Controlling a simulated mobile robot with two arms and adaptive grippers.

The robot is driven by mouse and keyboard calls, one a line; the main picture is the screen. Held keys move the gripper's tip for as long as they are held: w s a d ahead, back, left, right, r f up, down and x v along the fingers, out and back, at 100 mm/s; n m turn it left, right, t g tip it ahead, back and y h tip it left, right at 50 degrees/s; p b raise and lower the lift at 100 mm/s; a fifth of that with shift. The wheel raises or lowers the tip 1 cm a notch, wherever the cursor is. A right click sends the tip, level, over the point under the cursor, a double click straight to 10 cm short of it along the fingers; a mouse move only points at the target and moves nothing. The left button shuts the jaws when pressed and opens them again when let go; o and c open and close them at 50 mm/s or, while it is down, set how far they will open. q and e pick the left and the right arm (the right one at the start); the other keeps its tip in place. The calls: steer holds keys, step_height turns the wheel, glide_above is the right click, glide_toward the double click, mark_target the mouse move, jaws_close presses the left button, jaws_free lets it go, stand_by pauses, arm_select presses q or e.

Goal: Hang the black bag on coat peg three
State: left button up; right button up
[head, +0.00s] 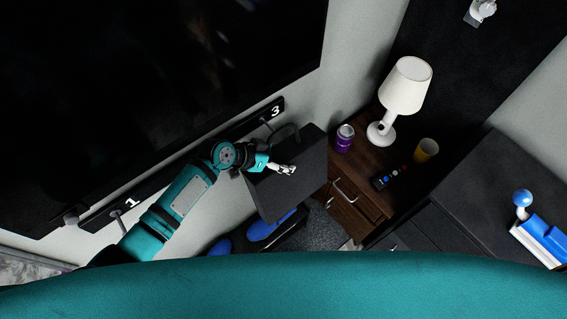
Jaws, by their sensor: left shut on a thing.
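The black bag (292,191) is a dark boxy shape in the middle of the head view, against the light wall below the rack. My left gripper (287,169) is shut on the bag at its upper left side. A dark handle loop (297,131) rises from the bag's top close to coat peg three (267,120), under the white "3" on the dark rack (240,124). I cannot tell whether the loop is around the peg or beside it. My right gripper is not in view.
A wooden cabinet (352,213) stands right of the bag, with a white lamp (405,88), purple can (344,138), remote (391,178) and yellow cup (426,150). Blue shoes (262,228) lie below the bag. A large black screen (150,80) is above the rack.

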mark_target(273, 152)
arm_select(q)
steer(key=shift+w+a+f+b, duration=0.1)
steer(key=shift+w+a+b, duration=0.4)
steer(key=shift+w, duration=0.2)
steer(key=shift+w+a+f+b, duration=0.1)
steer(key=shift+w+a+b, duration=0.35)
steer(key=shift+w, duration=0.2)
steer(key=shift+w+a+f+b, duration=0.2)
steer(key=shift+f+b, duration=0.25)
steer(key=shift+b, duration=0.2)
steer(key=shift+w+a+f+b, duration=0.2)
steer(key=shift+f+b, duration=0.25)
steer(key=shift+b, duration=0.15)
steer(key=shift+s+f, duration=0.1)
